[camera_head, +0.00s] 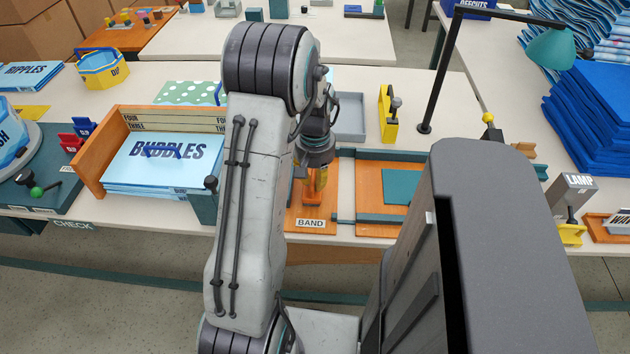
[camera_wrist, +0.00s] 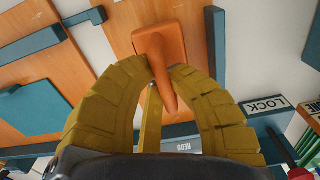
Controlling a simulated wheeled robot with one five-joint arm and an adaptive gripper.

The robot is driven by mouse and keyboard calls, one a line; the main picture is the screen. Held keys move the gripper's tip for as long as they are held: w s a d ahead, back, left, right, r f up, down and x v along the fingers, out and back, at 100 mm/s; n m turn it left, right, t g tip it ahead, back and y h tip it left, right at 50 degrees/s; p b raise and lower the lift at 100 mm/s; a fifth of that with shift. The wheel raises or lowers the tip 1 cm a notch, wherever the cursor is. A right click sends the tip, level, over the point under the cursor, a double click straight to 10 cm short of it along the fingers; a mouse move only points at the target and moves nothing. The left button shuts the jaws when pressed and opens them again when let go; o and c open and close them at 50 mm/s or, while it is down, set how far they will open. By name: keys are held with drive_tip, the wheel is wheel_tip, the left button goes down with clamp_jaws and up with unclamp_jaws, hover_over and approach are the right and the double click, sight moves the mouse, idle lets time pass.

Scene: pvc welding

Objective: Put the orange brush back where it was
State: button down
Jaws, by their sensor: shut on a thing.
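The orange brush (camera_wrist: 160,40) has a flat rectangular body and a tapering handle that points toward the wrist camera. My gripper (camera_wrist: 163,73) has yellow ribbed fingers closed around the handle. In the head view, my gripper (camera_head: 318,181) points down over the orange wooden board with the BAND label (camera_head: 310,223), and the brush (camera_head: 312,198) shows just below it. My arm hides part of this spot. I cannot tell whether the brush touches the board or hangs just above it.
A wooden fixture with teal bars (camera_head: 375,190) is close on the right. A teal post (camera_head: 204,207) and a wooden rack of BUBBLES sheets (camera_head: 160,160) are on the left. A grey tray (camera_head: 350,117) and a yellow block (camera_head: 387,117) stand behind. A black lamp post (camera_head: 435,85) rises at right.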

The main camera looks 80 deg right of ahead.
drive_tip(key=shift+f, duration=0.4)
drive_tip(key=shift+f, duration=0.1)
drive_tip(key=c, duration=1.3)
unclamp_jaws()
